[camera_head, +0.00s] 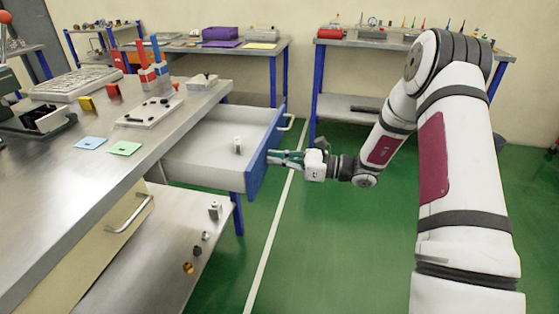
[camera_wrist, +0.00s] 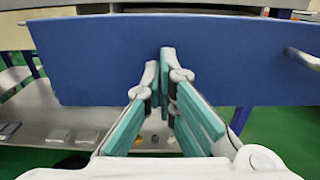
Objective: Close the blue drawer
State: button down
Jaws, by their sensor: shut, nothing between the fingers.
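The blue drawer (camera_head: 258,165) stands pulled out from under the grey workbench. Its grey inside shows, with a small metal part (camera_head: 238,145) standing in it. Its blue front also fills much of the wrist view (camera_wrist: 100,55), with its handle (camera_wrist: 303,58) at the right; in the head view the handle (camera_head: 289,122) is at the far end. My gripper (camera_head: 272,158) is shut and empty, with its fingertips at the outer face of the blue front. In the wrist view the fingertips (camera_wrist: 166,60) point at the front's middle; whether they touch it I cannot tell.
The workbench top (camera_head: 60,210) holds coloured cards and a white plate (camera_head: 150,112). A beige drawer (camera_head: 90,250) is below, flush with the bench. A lower shelf (camera_head: 150,250) carries small metal parts. Green floor is free around my arm.

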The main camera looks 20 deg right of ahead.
aim_at(198, 158)
jog(key=b+x, duration=0.2)
jog(key=x, duration=2.1)
jog(key=shift+w+a, duration=0.1)
jog(key=shift+a, duration=0.1)
jog(key=shift+w+a+r+b, duration=0.1)
jog(key=shift+w+a+b, duration=0.2)
jog(key=shift+a, duration=0.1)
jog(key=shift+a, duration=0.1)
